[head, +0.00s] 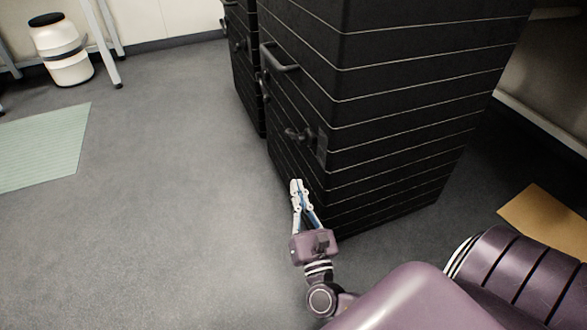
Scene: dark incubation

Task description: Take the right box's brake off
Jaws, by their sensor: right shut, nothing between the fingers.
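The right box (400,110) is a tall black cabinet with thin pale horizontal lines, in the middle and right of the head view. A bar handle (281,60) sits near the top of its left-facing side. A dark knob-like fitting (299,134) and a small dark plate (322,146) sit lower on that side. My right gripper (296,184) is shut and empty, in front of the box's lower near corner and below the fitting. I cannot tell whether it touches the box. I cannot make out which part is the brake. My left gripper is not in view.
A second black box (244,75) stands behind, close to the right box. A white drum (62,50) stands by table legs at the upper left. A green mat (40,148) and a tan sheet (548,222) lie on the floor. Grey floor (170,200) to the left is clear.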

